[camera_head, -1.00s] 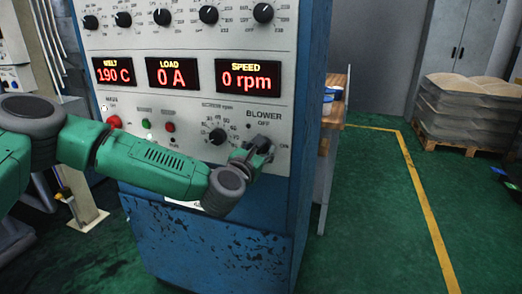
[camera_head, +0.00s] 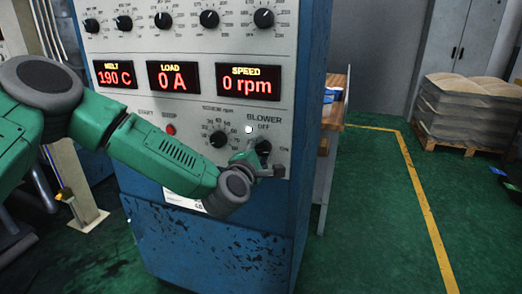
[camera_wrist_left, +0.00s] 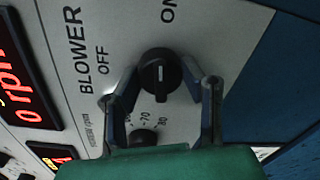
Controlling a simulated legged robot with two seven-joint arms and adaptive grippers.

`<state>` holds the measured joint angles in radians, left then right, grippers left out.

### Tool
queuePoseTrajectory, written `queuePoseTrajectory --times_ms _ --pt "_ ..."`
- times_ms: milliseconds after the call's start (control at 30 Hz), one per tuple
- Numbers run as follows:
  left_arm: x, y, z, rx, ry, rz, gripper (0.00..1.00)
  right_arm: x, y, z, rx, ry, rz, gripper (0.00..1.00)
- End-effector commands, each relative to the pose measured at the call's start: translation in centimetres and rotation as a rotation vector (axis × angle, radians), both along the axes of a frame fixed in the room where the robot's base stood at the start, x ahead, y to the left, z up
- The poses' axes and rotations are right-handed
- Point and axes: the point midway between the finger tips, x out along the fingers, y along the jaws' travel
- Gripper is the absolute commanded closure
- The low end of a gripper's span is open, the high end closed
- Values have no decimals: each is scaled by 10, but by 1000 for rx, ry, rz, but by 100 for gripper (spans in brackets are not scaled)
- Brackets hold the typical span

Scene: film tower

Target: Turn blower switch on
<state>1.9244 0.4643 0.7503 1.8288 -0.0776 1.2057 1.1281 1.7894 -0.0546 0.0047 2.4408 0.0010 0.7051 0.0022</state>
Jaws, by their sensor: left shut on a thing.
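The blower switch (camera_head: 264,147) is a round black knob at the lower right of the grey panel (camera_head: 190,95). In the left wrist view the knob (camera_wrist_left: 160,72) has a white mark in line with the ON label (camera_wrist_left: 168,12); the OFF label (camera_wrist_left: 103,62) is at its side. My left gripper (camera_head: 259,160) is at the knob, with one finger on each side of it, shut on it; its fingers also show in the left wrist view (camera_wrist_left: 167,88). A small lamp (camera_head: 249,129) by the OFF label looks white. My right gripper is not in view.
A speed dial (camera_head: 218,139) sits just left of the blower switch. Red displays (camera_head: 173,76) and more dials (camera_head: 209,19) are above. A wooden bench (camera_head: 332,115) stands behind the cabinet at right. Stacked sacks (camera_head: 468,108) are farther off.

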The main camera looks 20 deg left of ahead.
Motion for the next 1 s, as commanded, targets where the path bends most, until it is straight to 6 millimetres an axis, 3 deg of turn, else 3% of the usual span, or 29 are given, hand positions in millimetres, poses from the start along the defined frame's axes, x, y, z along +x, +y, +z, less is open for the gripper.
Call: queuePoseTrajectory --times_ms 400,967,1000 --pt "-2 -2 -5 187 5 -7 93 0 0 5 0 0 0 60" --pt "-2 -2 -7 211 6 -9 93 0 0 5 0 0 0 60" --pt "-2 -2 -7 211 6 -9 50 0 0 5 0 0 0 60"
